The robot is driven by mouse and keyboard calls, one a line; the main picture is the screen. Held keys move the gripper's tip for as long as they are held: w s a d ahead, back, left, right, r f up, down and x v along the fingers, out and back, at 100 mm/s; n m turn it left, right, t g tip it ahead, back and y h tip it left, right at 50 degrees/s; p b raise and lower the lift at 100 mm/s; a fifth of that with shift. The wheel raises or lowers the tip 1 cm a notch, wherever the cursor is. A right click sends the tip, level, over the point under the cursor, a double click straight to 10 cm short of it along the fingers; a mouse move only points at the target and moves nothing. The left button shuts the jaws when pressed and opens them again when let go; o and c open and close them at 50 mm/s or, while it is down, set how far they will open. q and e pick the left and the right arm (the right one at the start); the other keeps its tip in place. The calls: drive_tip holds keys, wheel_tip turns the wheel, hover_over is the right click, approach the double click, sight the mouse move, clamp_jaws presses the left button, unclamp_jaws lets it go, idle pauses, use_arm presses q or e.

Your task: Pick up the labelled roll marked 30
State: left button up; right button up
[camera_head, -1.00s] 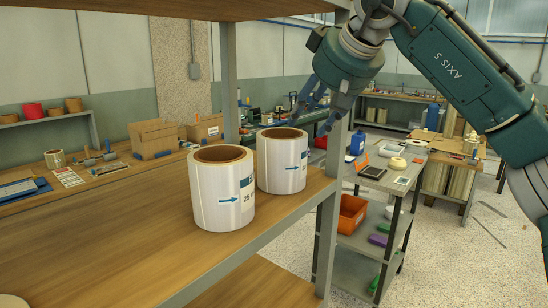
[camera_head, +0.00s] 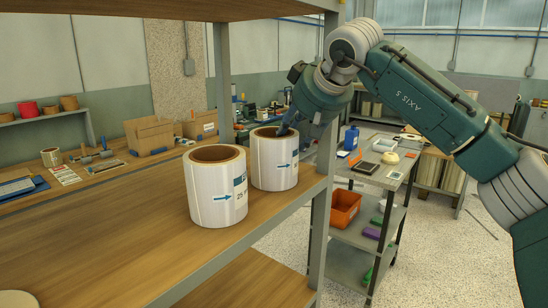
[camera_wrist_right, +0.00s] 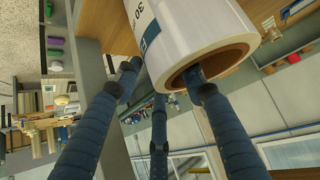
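Two white labelled rolls with brown cores stand upright on the wooden shelf (camera_head: 130,235). The nearer roll (camera_head: 207,190) has a label that seems to start with 25. The farther roll (camera_head: 270,163), near the shelf's right post, is the one marked 30; the number shows on the roll in the right wrist view (camera_wrist_right: 190,35). My right gripper (camera_head: 285,128) is at this roll's top rim. In the right wrist view, one finger of the gripper (camera_wrist_right: 165,82) reaches into the core and the other fingers are outside the wall. The fingers look spread, with no clear grip. My left gripper is out of view.
A grey shelf post (camera_head: 322,200) stands just right of the farther roll. An upper shelf board (camera_head: 180,8) runs overhead. Beyond is a grey cart (camera_head: 350,262) with an orange bin (camera_head: 344,210). Cardboard boxes (camera_head: 150,135) sit on the back bench. The shelf's left part is largely clear.

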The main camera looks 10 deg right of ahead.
drive_tip(key=shift+s, duration=0.1)
clamp_jaws()
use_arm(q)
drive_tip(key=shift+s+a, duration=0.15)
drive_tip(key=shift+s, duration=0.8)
use_arm(e)
drive_tip(key=shift+r, duration=0.15)
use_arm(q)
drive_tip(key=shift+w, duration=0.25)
